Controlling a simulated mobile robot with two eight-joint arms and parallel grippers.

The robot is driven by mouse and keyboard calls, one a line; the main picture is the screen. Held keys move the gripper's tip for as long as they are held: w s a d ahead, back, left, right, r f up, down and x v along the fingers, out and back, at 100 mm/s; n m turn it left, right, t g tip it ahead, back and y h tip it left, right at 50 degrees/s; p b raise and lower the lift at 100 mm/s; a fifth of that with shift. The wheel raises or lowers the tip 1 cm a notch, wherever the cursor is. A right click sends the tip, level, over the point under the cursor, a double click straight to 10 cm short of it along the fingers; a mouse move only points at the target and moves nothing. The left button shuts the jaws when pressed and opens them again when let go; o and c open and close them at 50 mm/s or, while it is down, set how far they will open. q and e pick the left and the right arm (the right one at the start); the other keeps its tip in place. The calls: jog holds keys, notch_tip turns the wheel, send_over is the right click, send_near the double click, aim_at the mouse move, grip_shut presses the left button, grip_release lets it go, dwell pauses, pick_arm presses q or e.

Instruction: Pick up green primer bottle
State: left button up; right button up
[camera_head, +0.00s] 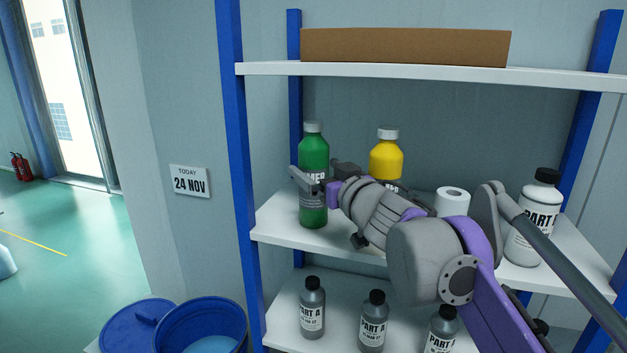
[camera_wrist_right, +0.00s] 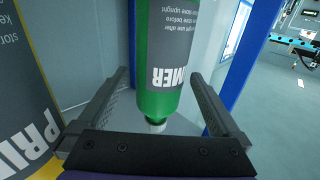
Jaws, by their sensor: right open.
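The green primer bottle (camera_head: 313,206) has a grey cap and stands upright at the left end of the middle shelf. My right gripper (camera_head: 322,175) reaches in from the right at the bottle's mid height. One finger shows in front of the bottle and the other is partly hidden near its right side. In the right wrist view, the green bottle (camera_wrist_right: 158,102) appears upside down between the two spread fingers (camera_wrist_right: 159,75), with a gap on either side. The gripper is open. My left gripper is not in view.
A yellow bottle (camera_head: 385,158) stands just right of the green one, partly hidden by my right arm. A white roll (camera_head: 453,202) and a white bottle (camera_head: 530,240) are further right. A blue post (camera_head: 240,190) is left; the upper shelf (camera_head: 400,71) is above.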

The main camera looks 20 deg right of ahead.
jog(key=w, duration=0.2)
jog(key=w+a, duration=0.1)
jog(key=w, duration=0.2)
jog(key=shift+w+r, duration=0.1)
jog(key=shift+c, duration=0.2)
grip_shut()
